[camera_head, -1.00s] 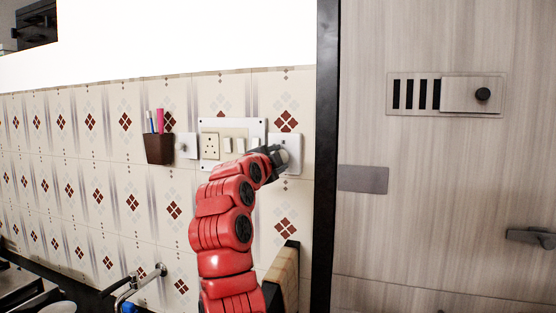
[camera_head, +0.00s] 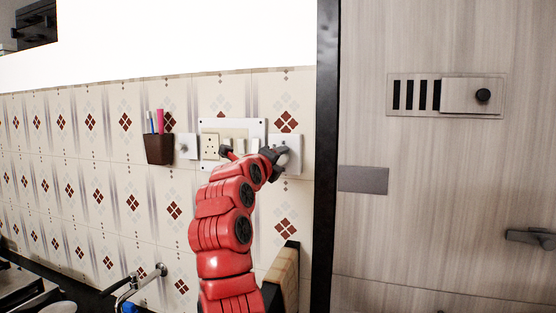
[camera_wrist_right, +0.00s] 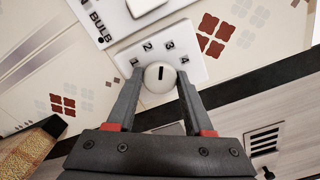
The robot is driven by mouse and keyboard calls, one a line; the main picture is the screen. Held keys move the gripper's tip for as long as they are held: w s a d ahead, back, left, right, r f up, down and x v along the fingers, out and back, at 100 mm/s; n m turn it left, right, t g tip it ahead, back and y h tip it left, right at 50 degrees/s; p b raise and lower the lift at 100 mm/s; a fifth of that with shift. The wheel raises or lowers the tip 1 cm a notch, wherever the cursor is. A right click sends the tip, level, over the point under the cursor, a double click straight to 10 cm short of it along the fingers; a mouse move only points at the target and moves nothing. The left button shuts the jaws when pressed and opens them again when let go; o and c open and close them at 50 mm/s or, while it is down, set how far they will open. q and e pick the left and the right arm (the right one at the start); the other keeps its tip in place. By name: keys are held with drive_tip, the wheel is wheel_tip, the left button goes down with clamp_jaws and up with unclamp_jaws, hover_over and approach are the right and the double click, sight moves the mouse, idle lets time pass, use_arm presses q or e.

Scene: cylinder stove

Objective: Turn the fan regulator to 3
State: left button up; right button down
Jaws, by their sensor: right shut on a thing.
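The fan regulator is a white plate (camera_head: 294,141) on the tiled wall, at the right end of the switch panel. The wrist view shows its round white knob (camera_wrist_right: 160,76) with a dark line, and the plate (camera_wrist_right: 195,67) with numbers 1 to 4 around the knob. The line points up in that view, between 2 and 3. My right gripper (camera_head: 281,152) is at the regulator. Its fingers (camera_wrist_right: 160,85) are on either side of the knob and shut on it. In the head view the gripper hides most of the knob. My left gripper is not in view.
A switch panel (camera_head: 210,125) with a socket is left of the regulator. A brown holder (camera_head: 159,149) with pens hangs further left. A dark frame (camera_head: 327,200) and wooden door (camera_head: 440,230) stand close on the right. A tap (camera_head: 140,283) is at lower left.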

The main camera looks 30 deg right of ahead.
drive_tip(key=shift+f+m, duration=0.15)
drive_tip(key=shift+m, duration=1.05)
drive_tip(key=shift+c, duration=1.5)
unclamp_jaws()
drive_tip(key=shift+a, duration=0.1)
drive_tip(key=b+v, duration=0.4)
drive_tip(key=v, duration=1.3)
